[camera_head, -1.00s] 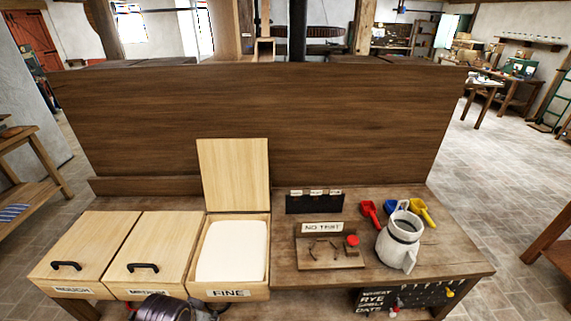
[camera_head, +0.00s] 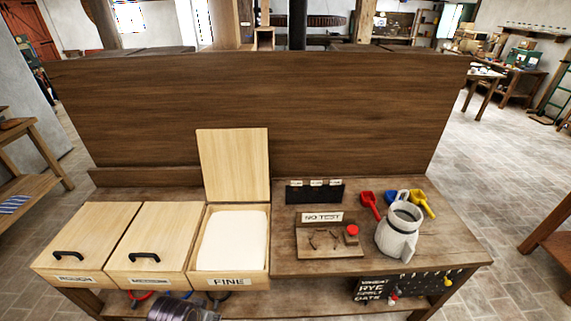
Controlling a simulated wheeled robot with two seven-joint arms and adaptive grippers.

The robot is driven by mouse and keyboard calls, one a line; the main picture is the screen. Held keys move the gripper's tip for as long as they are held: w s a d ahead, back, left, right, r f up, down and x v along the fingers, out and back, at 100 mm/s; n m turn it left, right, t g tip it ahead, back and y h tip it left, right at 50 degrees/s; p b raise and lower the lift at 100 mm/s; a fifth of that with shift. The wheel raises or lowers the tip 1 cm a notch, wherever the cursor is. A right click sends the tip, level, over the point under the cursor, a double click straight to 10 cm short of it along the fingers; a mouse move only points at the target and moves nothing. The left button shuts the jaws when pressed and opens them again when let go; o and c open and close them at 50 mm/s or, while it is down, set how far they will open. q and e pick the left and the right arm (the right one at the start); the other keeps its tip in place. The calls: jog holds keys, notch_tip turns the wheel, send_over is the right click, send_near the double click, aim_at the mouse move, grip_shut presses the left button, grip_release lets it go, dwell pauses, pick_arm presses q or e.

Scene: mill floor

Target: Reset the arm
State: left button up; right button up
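A dark, ribbed rounded part, which looks like part of one of my arms, shows at the bottom edge in front of the bench. No gripper fingers can be made out in the head view. On the wooden bench (camera_head: 330,277), the bin labelled FINE (camera_head: 228,282) has its lid (camera_head: 234,165) raised upright, with a white fill (camera_head: 232,240) inside. The two bins to its left, the ROUGH bin (camera_head: 90,237) and the middle bin (camera_head: 156,240), are closed.
A NO TEST stand (camera_head: 322,217) with a red button (camera_head: 352,230), a grey jug (camera_head: 398,236) and red (camera_head: 370,204), blue and yellow (camera_head: 421,202) scoops occupy the bench's right half. A tall wooden back panel (camera_head: 300,105) stands behind. Side tables flank the bench.

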pick_arm(q)
jog(key=s+f+g+b, duration=0.1)
jog(key=s+f, duration=0.2)
jog(key=f, duration=1.3)
jog(key=s+f+b, duration=0.1)
jog(key=s+f, duration=0.2)
jog(key=f, duration=1.4)
jog(key=s+a+f+b, duration=0.1)
jog(key=s+a+f, duration=0.1)
jog(key=s+f, duration=0.7)
jog(key=s+a+f+g, duration=0.1)
jog(key=s+a+f, duration=0.1)
jog(key=s+f, duration=0.6)
jog(key=s, duration=0.3)
jog(key=shift+a+f+b, duration=0.15)
jog(key=shift+f+b, duration=0.2)
jog(key=shift+f, duration=0.05)
